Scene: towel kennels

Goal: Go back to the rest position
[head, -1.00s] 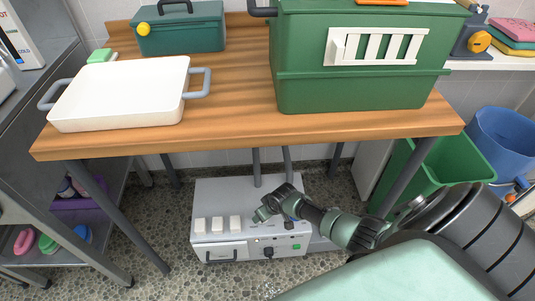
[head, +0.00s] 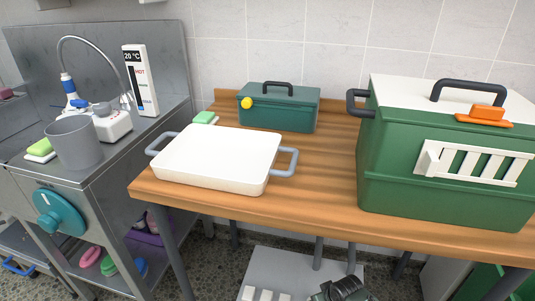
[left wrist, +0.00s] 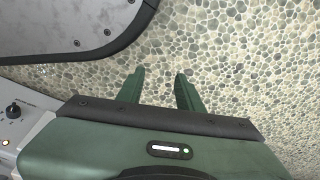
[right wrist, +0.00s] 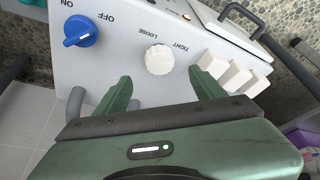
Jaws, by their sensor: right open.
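My right gripper (right wrist: 160,78) is open and empty in the right wrist view. It faces a light grey control box (right wrist: 120,40). A white TIGHT/LOOSE knob (right wrist: 158,60) shows just beyond its fingertips, and I cannot tell how far off it is. In the head view only part of my right arm (head: 340,289) shows at the bottom edge, over the box (head: 290,265) under the table. My left gripper (left wrist: 160,85) is open and empty above the pebbled floor (left wrist: 235,50). It is outside the head view.
The wooden table (head: 310,205) holds a white tray (head: 218,160), a teal toolbox (head: 285,108) and a large green box (head: 440,180). A steel sink unit (head: 120,185) with a grey cup (head: 75,145) stands at the left. A blue ON/OFF knob (right wrist: 80,32) is on the control box.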

